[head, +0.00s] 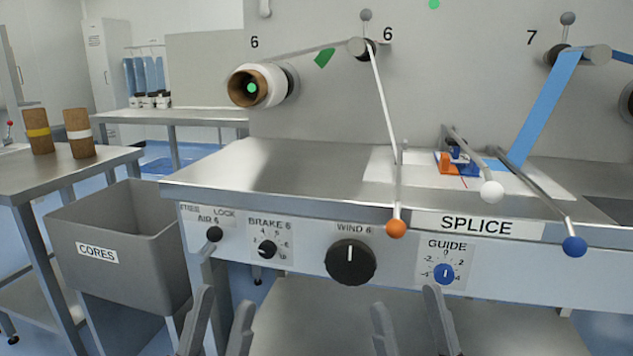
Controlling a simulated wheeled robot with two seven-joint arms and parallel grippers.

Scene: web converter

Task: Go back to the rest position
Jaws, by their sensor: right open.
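My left gripper (227,297) is at the bottom of the head view, below the AIR 6 and BRAKE 6 controls. Its two grey fingers stand apart with nothing between them. My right gripper (405,297) is at the bottom, right of centre, below the WIND 6 knob and the GUIDE dial. Its fingers are also apart and empty. Only the fingers of each gripper show; the rest is cut off by the lower edge. I see no contact between either gripper and the machine.
The converter's front panel carries the black WIND 6 knob (350,262), BRAKE 6 knob (267,249) and blue GUIDE dial (444,273). Levers with orange (396,229), white (491,192) and blue (574,246) balls stick out. A grey CORES bin (150,235) stands left, beside a table (40,182).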

